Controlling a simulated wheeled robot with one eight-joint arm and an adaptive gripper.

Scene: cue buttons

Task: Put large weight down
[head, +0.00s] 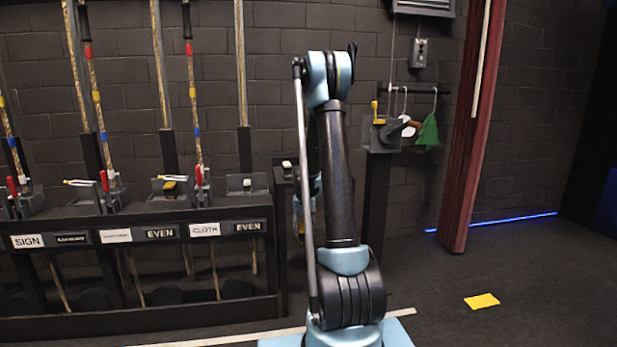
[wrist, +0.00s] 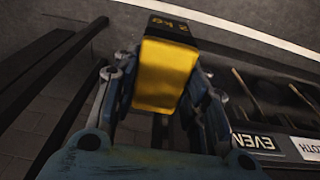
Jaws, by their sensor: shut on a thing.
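A yellow block-shaped weight with a black end marked "2 kg" (wrist: 165,75) fills the middle of the wrist view. My gripper (wrist: 162,88) is shut on it, with one blue finger along each side. In the head view, my arm stands in front of the gripper and hides most of it. A small yellow part of the weight (head: 298,222) shows just left of my arm, beside the right end of the rack. The weight is held in the air, off the floor.
A dark rack (head: 150,212) with rope levers and labels such as SIGN, CLOTH and EVEN lines the wall at left. A yellow square (head: 482,301) lies on clear floor at right, near a red curtain (head: 472,130).

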